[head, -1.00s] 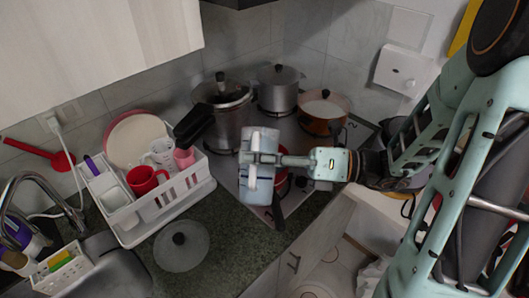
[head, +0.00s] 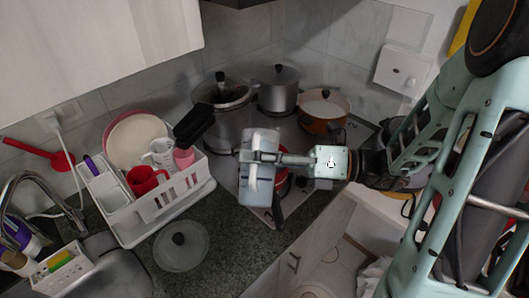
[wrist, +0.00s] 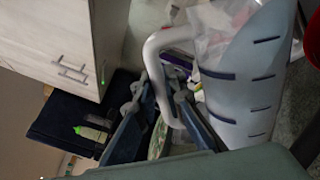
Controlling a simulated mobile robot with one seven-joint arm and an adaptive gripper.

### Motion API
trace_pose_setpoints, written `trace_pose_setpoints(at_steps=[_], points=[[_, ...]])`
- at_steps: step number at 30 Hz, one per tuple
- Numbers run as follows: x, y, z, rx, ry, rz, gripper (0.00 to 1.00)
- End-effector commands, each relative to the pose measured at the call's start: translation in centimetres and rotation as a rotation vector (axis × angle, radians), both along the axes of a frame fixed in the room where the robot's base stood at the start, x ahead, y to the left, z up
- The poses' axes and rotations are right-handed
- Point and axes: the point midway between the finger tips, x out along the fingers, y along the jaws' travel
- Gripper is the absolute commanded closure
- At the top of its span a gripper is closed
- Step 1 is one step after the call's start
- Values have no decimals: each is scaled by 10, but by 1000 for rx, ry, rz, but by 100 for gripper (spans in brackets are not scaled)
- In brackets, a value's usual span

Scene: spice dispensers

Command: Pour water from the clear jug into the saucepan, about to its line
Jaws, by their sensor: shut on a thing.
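My gripper (head: 270,158) is shut on the handle of the clear, bluish jug (head: 260,188) and holds it above the front of the stove. In the wrist view, the jug (wrist: 248,75) is tilted, with dark marks on its wall and its pale handle between my gripper's fingers (wrist: 165,100). A red pan (head: 282,182), apparently the saucepan, is mostly hidden behind the jug and gripper; its dark handle (head: 278,213) points toward the counter's front. Its inside, its line and any water stream cannot be made out.
A tall steel pot (head: 232,125), a smaller lidded pot (head: 279,92) and an orange pan (head: 326,122) stand behind on the stove. A white dish rack (head: 150,222) is at left. A glass lid (head: 181,247) lies on the counter in front.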

Motion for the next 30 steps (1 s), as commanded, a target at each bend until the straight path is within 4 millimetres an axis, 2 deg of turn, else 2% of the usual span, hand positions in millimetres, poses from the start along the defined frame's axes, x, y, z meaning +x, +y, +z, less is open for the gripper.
trace_pose_setpoints(at_steps=[30], points=[[4,0,-2,9,58,0,100]])
